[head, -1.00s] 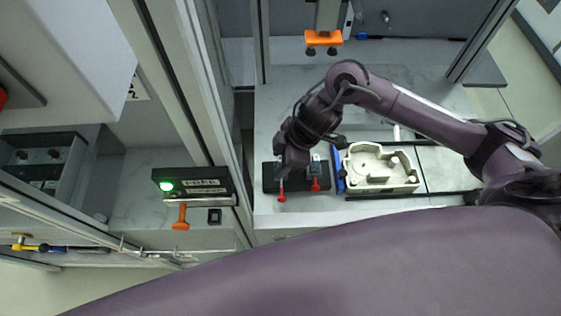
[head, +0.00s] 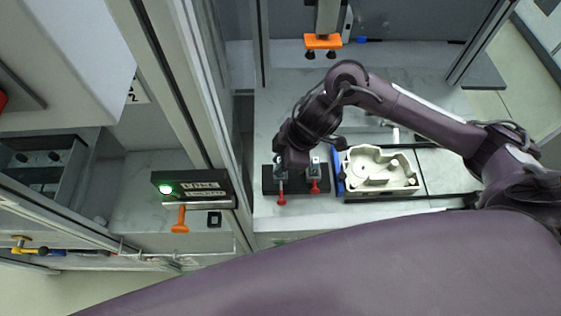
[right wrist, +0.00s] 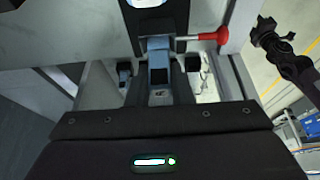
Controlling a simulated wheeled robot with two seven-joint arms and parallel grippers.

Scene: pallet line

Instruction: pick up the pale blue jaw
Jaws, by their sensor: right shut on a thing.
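The pale blue jaw (right wrist: 159,64) shows in the right wrist view between the two dark fingers of my right gripper (right wrist: 160,82), which is shut on it. The jaw's upper end meets a dark clamp fixture with a red handle (right wrist: 212,37); I cannot tell whether it is still seated there. In the head view my right gripper (head: 282,170) points down over the left part of a black clamp base (head: 298,187). My wrist hides most of the jaw there. My left gripper is not in view.
A second clamp with a red handle (head: 315,186) stands just right of the gripper. Beside it are a blue upright strip (head: 338,170) and a cream housing (head: 408,178). An orange suction head (head: 323,41) hangs at the back. A frame post (head: 195,100) rises at the left.

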